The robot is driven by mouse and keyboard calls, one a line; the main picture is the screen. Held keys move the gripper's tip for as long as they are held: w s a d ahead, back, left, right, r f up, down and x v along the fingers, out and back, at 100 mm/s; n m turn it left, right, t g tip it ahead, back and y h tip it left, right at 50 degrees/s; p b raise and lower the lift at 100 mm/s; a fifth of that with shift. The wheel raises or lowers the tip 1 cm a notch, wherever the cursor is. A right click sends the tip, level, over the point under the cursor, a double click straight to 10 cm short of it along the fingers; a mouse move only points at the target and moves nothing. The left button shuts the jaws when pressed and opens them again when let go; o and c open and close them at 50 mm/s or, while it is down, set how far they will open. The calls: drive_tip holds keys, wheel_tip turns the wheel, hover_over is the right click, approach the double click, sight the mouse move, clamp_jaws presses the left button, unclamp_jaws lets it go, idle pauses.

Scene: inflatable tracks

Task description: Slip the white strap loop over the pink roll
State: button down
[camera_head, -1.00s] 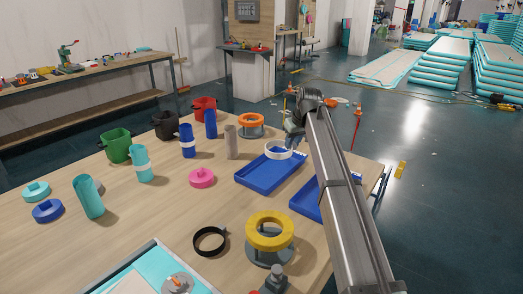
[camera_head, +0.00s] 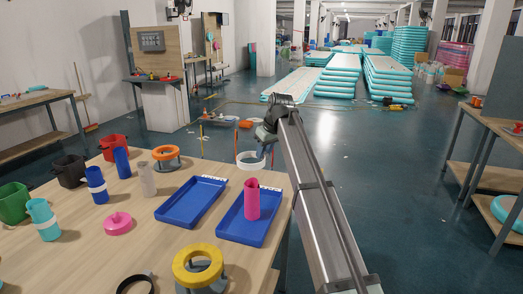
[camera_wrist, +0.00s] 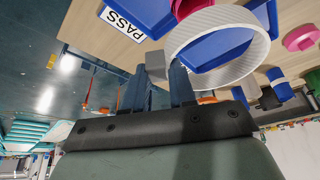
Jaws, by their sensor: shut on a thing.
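My gripper (camera_head: 266,138) is shut on the white strap loop (camera_head: 251,160) and holds it in the air, apart from the pink roll. The pink roll (camera_head: 252,200) stands upright in the right-hand blue tray (camera_head: 235,236). In the head view the loop shows just above the roll's top. In the wrist view my gripper's fingers (camera_wrist: 172,78) pinch the edge of the round, open white loop (camera_wrist: 243,70). Part of the pink roll (camera_wrist: 187,8) shows at the top edge there, beyond the loop's rim. The height between loop and roll is hard to tell.
An empty blue tray (camera_head: 188,203) lies to the left. A yellow ring (camera_head: 198,262) on a grey stand is in front, an orange ring (camera_head: 166,152) on a stand behind. A pink disc (camera_head: 118,223), cylinders and bins stand further left. The table's right edge is close to the right tray.

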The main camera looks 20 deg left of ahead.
drive_tip(key=shift+f, duration=0.15)
idle(0.3)
drive_tip(key=shift+f, duration=2.25)
drive_tip(key=shift+f, duration=0.7)
drive_tip(key=c, duration=0.9)
unclamp_jaws()
drive_tip(key=shift+o, duration=0.3)
drive_tip(key=shift+s+f, duration=0.1)
drive_tip(key=shift+s+f, duration=0.1)
drive_tip(key=shift+w+r, duration=0.2)
drive_tip(key=shift+r, duration=7)
